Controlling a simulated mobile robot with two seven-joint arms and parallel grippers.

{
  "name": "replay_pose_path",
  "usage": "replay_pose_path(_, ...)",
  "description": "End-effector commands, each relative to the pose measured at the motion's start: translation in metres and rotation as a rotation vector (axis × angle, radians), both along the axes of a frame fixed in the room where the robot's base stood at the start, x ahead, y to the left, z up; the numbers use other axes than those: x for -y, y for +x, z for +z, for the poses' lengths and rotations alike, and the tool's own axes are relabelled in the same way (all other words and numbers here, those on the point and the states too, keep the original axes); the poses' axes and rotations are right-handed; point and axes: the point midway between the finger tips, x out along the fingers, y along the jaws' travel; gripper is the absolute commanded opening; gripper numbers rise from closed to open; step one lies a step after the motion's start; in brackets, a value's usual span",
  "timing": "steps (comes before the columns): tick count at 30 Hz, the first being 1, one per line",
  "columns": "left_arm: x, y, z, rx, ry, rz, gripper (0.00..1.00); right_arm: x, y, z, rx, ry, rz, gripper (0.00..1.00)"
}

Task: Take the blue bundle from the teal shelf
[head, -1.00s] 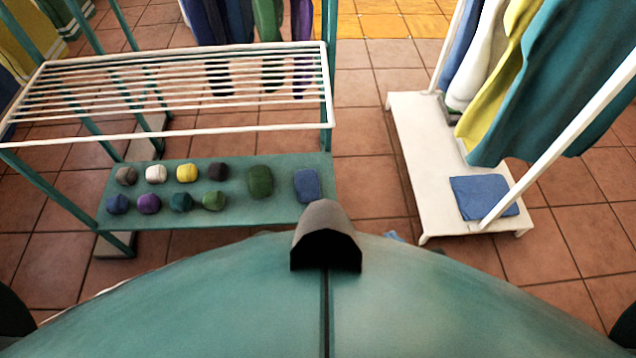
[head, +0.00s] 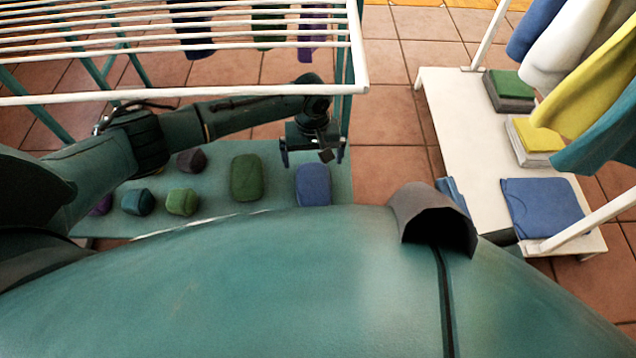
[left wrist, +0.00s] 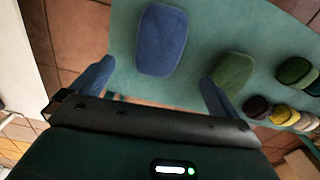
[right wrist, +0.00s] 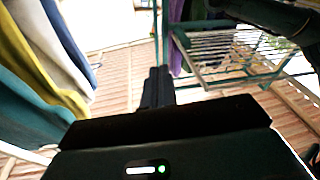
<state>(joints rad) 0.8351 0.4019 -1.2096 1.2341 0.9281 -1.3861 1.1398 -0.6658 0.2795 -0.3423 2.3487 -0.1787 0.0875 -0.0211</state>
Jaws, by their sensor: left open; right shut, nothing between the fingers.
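The blue bundle (head: 313,184) lies at the right end of the teal shelf (head: 215,215), right of a large green bundle (head: 247,177). In the left wrist view the blue bundle (left wrist: 161,40) lies ahead, between the lines of the two fingers. My left gripper (head: 313,162) is open and empty, above the shelf by the blue bundle. No contact shows. In the left wrist view its fingers (left wrist: 155,85) are spread wide. My right gripper (right wrist: 158,75) is shut and empty in the right wrist view, pointing away from the shelf. It is not visible in the head view.
A white drying rack (head: 200,75) stands over the shelf, close to my left arm. Smaller bundles, such as a teal one (head: 138,202), lie further left. At the right, a white-based rack (head: 460,120) carries folded cloths (head: 545,208) and hanging clothes (head: 600,90).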

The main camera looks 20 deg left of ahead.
Motion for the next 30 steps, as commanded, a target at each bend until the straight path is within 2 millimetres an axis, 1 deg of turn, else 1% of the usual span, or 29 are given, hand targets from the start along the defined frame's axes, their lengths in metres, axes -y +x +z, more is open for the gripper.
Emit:
replay_pose_path(1,0.000,-0.001,-0.015,-0.002,0.000,-0.001,1.00,-0.001,0.001,-0.004,0.003,0.013,0.004,0.00)
replay_pose_path(3,0.001,-0.001,-0.030,-0.001,0.001,-0.002,1.00,-0.002,0.002,-0.005,0.006,0.032,0.010,0.00)
replay_pose_path(7,0.001,0.000,-0.052,0.001,-0.001,-0.004,1.00,-0.004,0.003,-0.005,0.005,0.065,0.021,0.00)
replay_pose_path(10,0.001,0.000,-0.062,0.002,-0.002,-0.004,1.00,-0.005,0.003,-0.003,0.007,0.085,0.029,0.00)
replay_pose_path(14,0.001,0.000,-0.068,0.003,-0.004,-0.005,1.00,-0.006,0.003,-0.003,0.005,0.097,0.034,0.00)
replay_pose_path(17,0.000,0.001,-0.080,0.003,-0.002,-0.006,1.00,-0.007,0.003,-0.008,0.001,0.114,0.040,0.00)
replay_pose_path(19,-0.001,0.002,-0.092,0.004,-0.002,-0.005,1.00,-0.008,0.003,-0.010,0.004,0.135,0.050,0.00)
replay_pose_path(21,-0.001,0.002,-0.102,0.004,-0.002,-0.005,1.00,-0.010,0.002,-0.007,0.011,0.160,0.066,0.00)
replay_pose_path(24,-0.001,0.002,-0.114,0.003,-0.003,-0.005,1.00,-0.009,0.007,0.006,0.088,0.151,0.074,0.00)
replay_pose_path(27,-0.001,0.002,-0.118,0.004,-0.004,-0.005,1.00,-0.008,0.009,0.012,0.126,0.147,0.078,0.00)
replay_pose_path(30,-0.001,0.002,-0.117,0.004,-0.004,-0.006,1.00,-0.008,0.009,0.015,0.134,0.147,0.078,0.00)
